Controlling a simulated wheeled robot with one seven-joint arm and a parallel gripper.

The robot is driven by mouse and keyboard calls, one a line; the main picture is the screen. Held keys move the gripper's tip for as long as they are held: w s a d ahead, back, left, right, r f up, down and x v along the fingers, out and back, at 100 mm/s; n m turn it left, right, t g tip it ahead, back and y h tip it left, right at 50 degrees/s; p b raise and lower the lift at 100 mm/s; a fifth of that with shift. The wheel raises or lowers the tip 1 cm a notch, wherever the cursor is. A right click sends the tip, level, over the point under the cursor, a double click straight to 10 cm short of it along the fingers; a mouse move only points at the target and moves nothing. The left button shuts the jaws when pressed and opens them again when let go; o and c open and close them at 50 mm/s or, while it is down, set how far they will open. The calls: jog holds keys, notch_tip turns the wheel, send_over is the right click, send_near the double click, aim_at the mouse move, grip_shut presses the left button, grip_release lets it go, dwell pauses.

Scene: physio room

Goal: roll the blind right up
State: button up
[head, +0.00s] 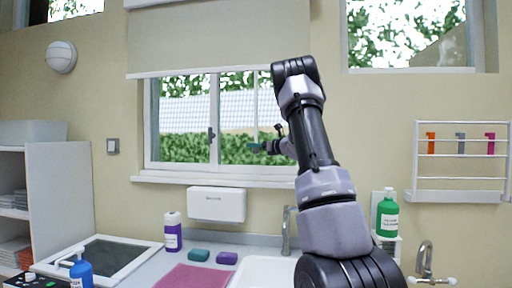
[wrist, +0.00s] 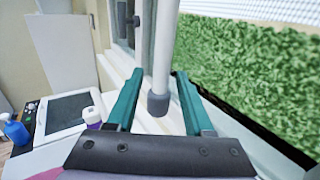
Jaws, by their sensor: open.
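The beige blind (head: 220,40) hangs over the upper part of the middle window, its straight white bottom bar above the panes. A thin pale wand (head: 255,106) hangs below the blind near its right part. In the wrist view the white wand (wrist: 163,45) ends in a dark grey tip. My gripper (head: 257,147) is at the wand's lower end, in front of the window. In the wrist view my gripper (wrist: 159,78) is open, with its teal fingers on either side of the wand and gaps showing to both.
The window sill (head: 220,180) and a white wall box (head: 216,204) lie below. The counter holds a purple-labelled bottle (head: 173,232), small teal and purple blocks, and a sink (head: 268,270) with a tap (head: 287,230). A wall rack (head: 460,165) is at right.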

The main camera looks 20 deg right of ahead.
jog(key=shift+c, duration=0.4)
grip_shut()
dwell(1.0)
